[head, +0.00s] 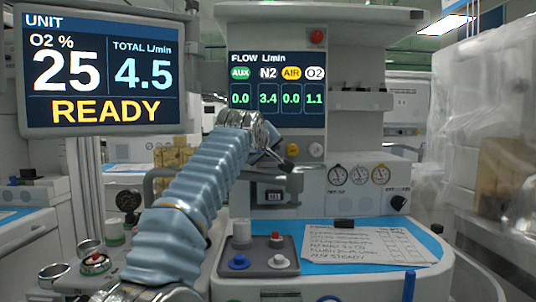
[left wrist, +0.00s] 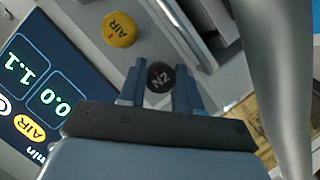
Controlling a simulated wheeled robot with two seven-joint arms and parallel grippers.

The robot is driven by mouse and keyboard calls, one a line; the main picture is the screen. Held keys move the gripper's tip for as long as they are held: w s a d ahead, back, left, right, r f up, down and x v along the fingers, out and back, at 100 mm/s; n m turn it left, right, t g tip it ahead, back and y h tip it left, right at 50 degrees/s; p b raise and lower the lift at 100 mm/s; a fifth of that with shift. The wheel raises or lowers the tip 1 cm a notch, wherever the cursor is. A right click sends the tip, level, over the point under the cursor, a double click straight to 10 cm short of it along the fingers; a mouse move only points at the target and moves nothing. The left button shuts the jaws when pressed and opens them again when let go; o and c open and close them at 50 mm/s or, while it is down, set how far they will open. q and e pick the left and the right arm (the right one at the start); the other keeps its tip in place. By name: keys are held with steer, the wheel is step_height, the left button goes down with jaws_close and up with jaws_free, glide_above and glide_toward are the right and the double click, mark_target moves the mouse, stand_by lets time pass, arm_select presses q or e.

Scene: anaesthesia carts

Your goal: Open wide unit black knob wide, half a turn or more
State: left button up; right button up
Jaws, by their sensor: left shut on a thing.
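The black knob, marked N2 (left wrist: 160,77), sits between the two fingers of my left gripper (left wrist: 157,88) in the left wrist view. The gripper is shut on it, and the knob's face shows past the fingertips. In the head view my left arm reaches up to the panel under the flow display, and the left gripper (head: 278,148) is at the knob row, mostly hidden by the wrist. The flow display (head: 277,89) reads AUX 0.0, N2 3.4, AIR 0.0, O2 1.1. My right gripper is not in view.
A yellow AIR knob (left wrist: 119,29) is close beside the black knob; it also shows in the head view (head: 316,150). The monitor (head: 103,70) at the left reads READY. Gauges (head: 358,175) are on the panel's right. A paper sheet (head: 365,244) lies on the blue worktop.

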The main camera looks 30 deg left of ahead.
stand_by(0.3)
arm_select(q)
steer(key=o, duration=1)
steer(key=shift+o, duration=0.2)
steer(key=b+v, duration=0.5)
steer(key=v, duration=0.9)
steer(key=shift+f, duration=0.15)
